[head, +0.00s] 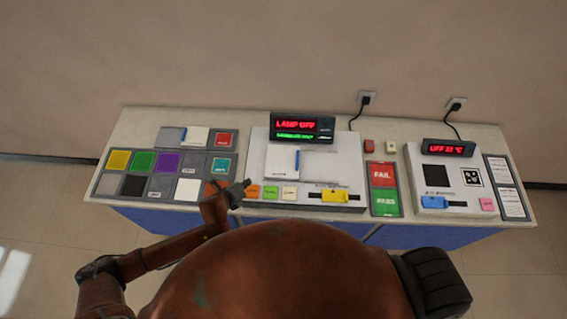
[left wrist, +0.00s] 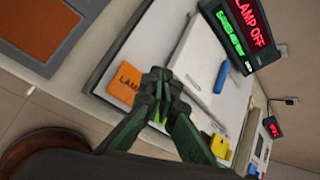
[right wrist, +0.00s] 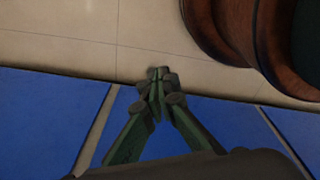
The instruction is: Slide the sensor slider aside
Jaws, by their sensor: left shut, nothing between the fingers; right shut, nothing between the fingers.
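The middle console (head: 258,150) has a display (head: 302,127) reading LAMP OFF. A white plate (head: 280,162) with a blue handle (head: 297,160) lies on it, and a yellow slider block (head: 335,196) sits near its front edge. The right console has a blue slider block (head: 434,202). I cannot tell which is the sensor slider. My left gripper (head: 246,183) is shut and empty at the console's front left corner. In the left wrist view it (left wrist: 157,85) overlaps an orange tag (left wrist: 124,84), apart from the blue handle (left wrist: 222,76). My right gripper (right wrist: 157,73) is shut and empty before the blue table front.
Coloured tiles (head: 142,161) fill the table's left side. A red and green FAIL panel (head: 383,174) stands between the consoles. The right console's display (head: 448,148) is lit red. Orange, green and pale tags (head: 270,192) line the middle console's front left. Cables run to wall sockets.

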